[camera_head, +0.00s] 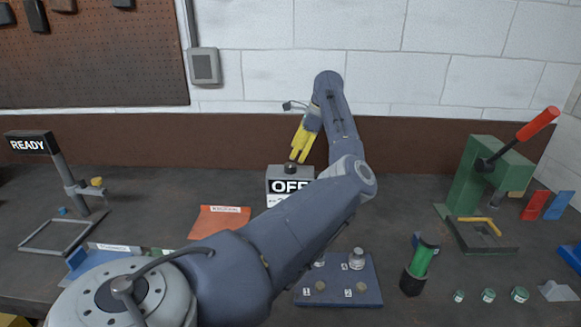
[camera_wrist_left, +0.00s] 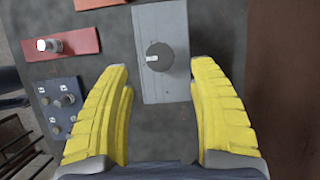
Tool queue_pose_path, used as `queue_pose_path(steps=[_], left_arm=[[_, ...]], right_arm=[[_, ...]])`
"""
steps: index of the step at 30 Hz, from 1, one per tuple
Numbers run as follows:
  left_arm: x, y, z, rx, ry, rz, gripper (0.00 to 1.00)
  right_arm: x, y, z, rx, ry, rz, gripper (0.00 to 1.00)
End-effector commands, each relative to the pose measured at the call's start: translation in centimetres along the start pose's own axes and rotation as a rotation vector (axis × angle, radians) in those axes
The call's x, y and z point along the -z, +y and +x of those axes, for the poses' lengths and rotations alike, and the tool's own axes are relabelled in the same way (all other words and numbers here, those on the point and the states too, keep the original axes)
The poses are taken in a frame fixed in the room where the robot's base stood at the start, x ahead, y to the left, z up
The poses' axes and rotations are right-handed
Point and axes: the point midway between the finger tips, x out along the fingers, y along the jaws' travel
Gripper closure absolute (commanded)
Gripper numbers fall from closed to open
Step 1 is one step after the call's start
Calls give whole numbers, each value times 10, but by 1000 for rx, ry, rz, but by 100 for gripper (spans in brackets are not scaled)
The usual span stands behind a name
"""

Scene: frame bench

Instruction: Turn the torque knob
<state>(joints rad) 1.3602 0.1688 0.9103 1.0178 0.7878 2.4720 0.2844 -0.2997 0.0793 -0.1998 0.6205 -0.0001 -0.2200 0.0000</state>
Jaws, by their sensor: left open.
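The torque knob (camera_wrist_left: 159,57) is a dark round dial with a white mark pointing left in the left wrist view. It sits on top of a grey box (camera_wrist_left: 170,22). In the head view the knob (camera_head: 290,168) shows above the box's front, which reads "OFF" (camera_head: 288,186); my arm covers part of this box. My left gripper (camera_head: 299,155) has yellow fingers pointing down just above the knob. In the left wrist view the gripper (camera_wrist_left: 162,68) is open and empty, one finger each side of the knob, apart from it. My right gripper is not in view.
An orange-red panel (camera_head: 220,221) and a blue board with several pegs (camera_head: 366,281) lie near the box. A green press with a red-handled lever (camera_head: 476,180) stands right. A "READY" sign (camera_head: 31,143) stands left. A green cylinder in a black holder (camera_head: 420,262) stands front right.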

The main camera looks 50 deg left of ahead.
Motion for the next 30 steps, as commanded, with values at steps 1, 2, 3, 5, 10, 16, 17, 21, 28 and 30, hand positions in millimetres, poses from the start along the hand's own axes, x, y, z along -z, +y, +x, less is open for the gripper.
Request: queue_pose_path(steps=[1,2,3,5,10,16,17,21,28,30], left_arm=[[-1,0,10,-1,-2,-2,39],[-1,0,15,-1,-3,-2,39],[-1,0,21,-1,-3,-2,39],[-1,0,30,-1,-3,-1,39],[-1,0,50,0,-2,-1,39],[-1,0,63,1,-1,0,39],[0,0,64,1,-1,0,39],[0,0,67,1,-1,0,39],[0,0,67,1,-1,0,39],[0,0,67,1,-1,-1,42]], right_arm=[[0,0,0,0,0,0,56],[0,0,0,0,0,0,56],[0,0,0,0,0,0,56],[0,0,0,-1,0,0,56],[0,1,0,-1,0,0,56],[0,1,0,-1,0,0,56],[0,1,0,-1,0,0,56],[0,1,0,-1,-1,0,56],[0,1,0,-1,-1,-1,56],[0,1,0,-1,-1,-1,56]])
